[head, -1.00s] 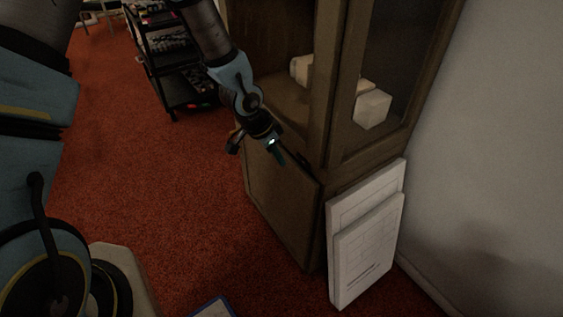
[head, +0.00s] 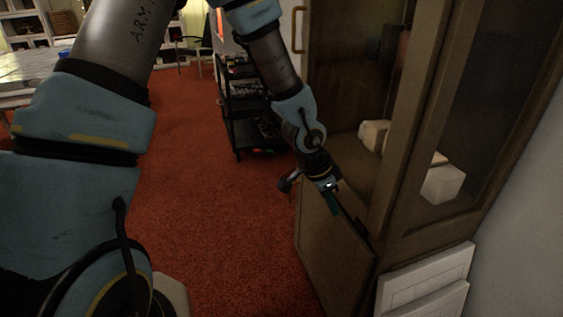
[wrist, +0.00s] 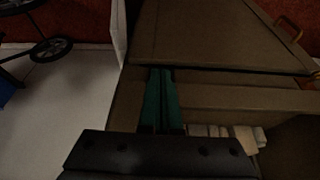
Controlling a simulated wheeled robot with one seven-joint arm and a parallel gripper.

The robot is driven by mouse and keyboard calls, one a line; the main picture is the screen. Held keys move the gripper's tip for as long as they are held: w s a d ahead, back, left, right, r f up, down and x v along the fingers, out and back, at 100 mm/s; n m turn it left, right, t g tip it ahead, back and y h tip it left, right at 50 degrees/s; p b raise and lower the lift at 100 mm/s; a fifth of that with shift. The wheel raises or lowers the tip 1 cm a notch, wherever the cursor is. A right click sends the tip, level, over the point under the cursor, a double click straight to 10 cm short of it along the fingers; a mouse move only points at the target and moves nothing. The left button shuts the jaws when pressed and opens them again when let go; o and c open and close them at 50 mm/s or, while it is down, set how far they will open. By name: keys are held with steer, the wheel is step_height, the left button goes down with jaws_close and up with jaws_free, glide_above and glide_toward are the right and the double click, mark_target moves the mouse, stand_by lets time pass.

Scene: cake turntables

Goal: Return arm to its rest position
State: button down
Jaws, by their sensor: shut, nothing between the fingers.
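My arm reaches from the left of the head view across the top to the cabinet. My gripper (head: 333,203) points down in front of the wooden cabinet (head: 336,238), near the level of its open upper compartment. In the wrist view my gripper (wrist: 161,100) shows two green fingers side by side, closed together with nothing between them. The cabinet (wrist: 215,35) fills much of the wrist view beyond the fingers. From these views I cannot tell whether the fingers touch the cabinet.
Pale blocks (head: 442,184) sit inside the cabinet. White framed panels (head: 425,284) lean at its lower right. A black shelf cart (head: 247,110) stands behind, left of the cabinet. Red carpet (head: 215,215) is clear at the middle. A table (head: 28,75) is far left.

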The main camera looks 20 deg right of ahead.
steer(key=w+a+r+n+t+y+p, duration=0.1)
steer(key=w+a+r+n, duration=0.2)
steer(key=w+a, duration=0.35)
steer(key=w+a+r+n+t+y, duration=0.1)
steer(key=w+a+r+n, duration=0.3)
steer(key=a, duration=0.6)
steer(key=s+a+r+n+y, duration=0.1)
steer(key=a+r+n, duration=0.3)
steer(key=a, duration=0.7)
steer(key=s+a+r+n+y+p, duration=0.1)
steer(key=a+r+n, duration=0.3)
steer(key=a+n, duration=0.3)
steer(key=a, duration=0.3)
steer(key=shift+s+a+r+p, duration=0.15)
steer(key=shift+s+a+p, duration=0.15)
steer(key=shift+s+a, duration=0.05)
